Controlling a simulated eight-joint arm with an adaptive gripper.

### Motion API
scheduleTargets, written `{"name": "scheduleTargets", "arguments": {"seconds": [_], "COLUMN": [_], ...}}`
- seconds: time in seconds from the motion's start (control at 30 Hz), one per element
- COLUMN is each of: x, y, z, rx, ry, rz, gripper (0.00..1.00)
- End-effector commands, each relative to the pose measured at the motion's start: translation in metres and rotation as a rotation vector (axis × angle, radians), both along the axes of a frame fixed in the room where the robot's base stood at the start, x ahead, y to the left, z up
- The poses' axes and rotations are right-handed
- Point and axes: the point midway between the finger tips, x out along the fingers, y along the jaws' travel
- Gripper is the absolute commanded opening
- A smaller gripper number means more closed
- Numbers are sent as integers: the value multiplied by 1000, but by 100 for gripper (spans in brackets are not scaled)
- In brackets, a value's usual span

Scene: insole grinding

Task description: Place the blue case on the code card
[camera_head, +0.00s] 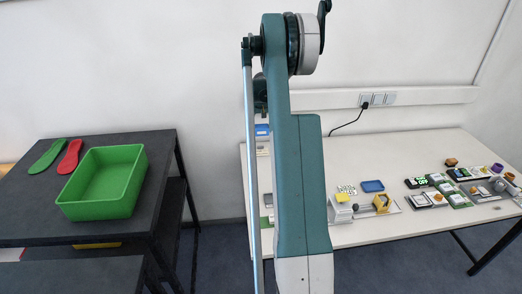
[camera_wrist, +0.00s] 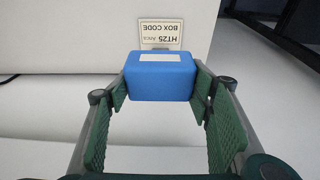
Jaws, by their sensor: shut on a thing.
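The blue case (camera_wrist: 160,83) is a small box with a white label on its upper side, in the middle of the wrist view. My gripper (camera_wrist: 160,88) is shut on it, with one green-padded finger on each side. The code card (camera_wrist: 160,35), a pale card reading "HT25 BOX CODE" upside down, shows just beyond the case. I cannot tell whether the case touches or covers part of it.
A dark table (camera_head: 140,195) at the left holds a green bin (camera_head: 105,185), a red insole (camera_head: 70,156) and a green insole (camera_head: 47,156).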

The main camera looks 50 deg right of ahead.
Motion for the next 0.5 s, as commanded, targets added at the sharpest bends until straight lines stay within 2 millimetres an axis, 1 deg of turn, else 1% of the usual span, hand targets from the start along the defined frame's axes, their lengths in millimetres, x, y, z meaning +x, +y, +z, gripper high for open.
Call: {"name": "scheduleTargets", "arguments": {"seconds": [0.17,0.27,0.37,0.5], "x": [0,0,0,0], "y": [0,0,0,0], "z": [0,-4,-12,-31], "rx": [-1,-1,-1,-1], "ry": [-1,-1,-1,-1], "rz": [0,0,0,0], "gripper": [34,34,34,34]}}
